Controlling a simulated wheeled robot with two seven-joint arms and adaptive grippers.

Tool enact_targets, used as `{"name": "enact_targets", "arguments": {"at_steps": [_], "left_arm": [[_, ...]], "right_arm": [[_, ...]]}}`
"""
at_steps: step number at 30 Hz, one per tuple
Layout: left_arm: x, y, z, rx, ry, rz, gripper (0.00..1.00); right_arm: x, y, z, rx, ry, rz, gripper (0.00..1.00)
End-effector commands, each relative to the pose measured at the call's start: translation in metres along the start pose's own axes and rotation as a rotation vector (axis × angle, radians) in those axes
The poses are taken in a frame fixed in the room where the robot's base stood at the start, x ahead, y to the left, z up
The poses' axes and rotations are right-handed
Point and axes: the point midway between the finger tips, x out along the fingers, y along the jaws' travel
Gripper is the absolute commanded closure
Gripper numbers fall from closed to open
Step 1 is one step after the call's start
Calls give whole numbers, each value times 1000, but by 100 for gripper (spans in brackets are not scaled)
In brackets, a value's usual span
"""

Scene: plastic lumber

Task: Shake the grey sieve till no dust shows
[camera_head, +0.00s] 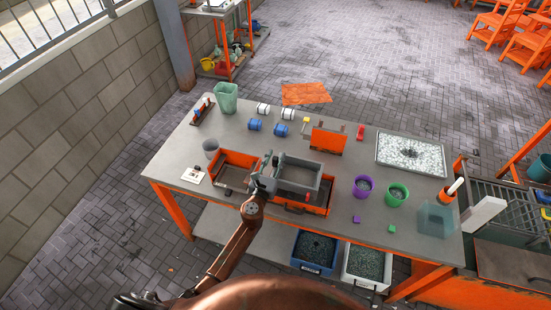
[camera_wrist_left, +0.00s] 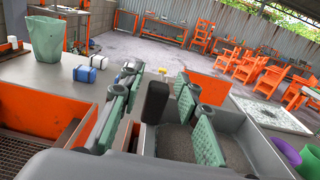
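The grey sieve (camera_head: 319,184) is a rectangular frame over the right part of an orange box (camera_head: 234,154) on the table. Its floor looks dull grey-brown; I cannot tell how much dust lies on it. A dark upright handle (camera_wrist_left: 157,102) stands at its left side. My left gripper (camera_head: 264,180) is at that side. In the left wrist view its green-padded fingers (camera_wrist_left: 157,125) stand apart on both sides of the handle, with gaps showing. The sieve wall also shows in that view (camera_wrist_left: 232,116). My right gripper is in neither view.
A green bin (camera_head: 226,97) and blue rolls (camera_head: 254,125) stand behind. An orange upright panel (camera_head: 327,139) is behind the sieve. Purple (camera_head: 363,187) and green (camera_head: 397,194) cups and a tray of pale flakes (camera_head: 411,140) lie right. Two crates (camera_head: 314,251) are below the front edge.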

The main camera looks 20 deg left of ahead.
Motion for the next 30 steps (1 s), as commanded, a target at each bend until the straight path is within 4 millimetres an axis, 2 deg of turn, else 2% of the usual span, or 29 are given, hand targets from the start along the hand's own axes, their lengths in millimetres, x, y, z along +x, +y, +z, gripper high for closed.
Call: {"name": "enact_targets", "arguments": {"at_steps": [2,12,26,30], "left_arm": [[0,0,0,0,0,0,77],[0,0,0,0,0,0,100],[0,0,0,0,0,0,100],[0,-13,0,-2,1,-1,100]], "right_arm": [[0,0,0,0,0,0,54],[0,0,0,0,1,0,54],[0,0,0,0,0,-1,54],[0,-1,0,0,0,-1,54]]}}
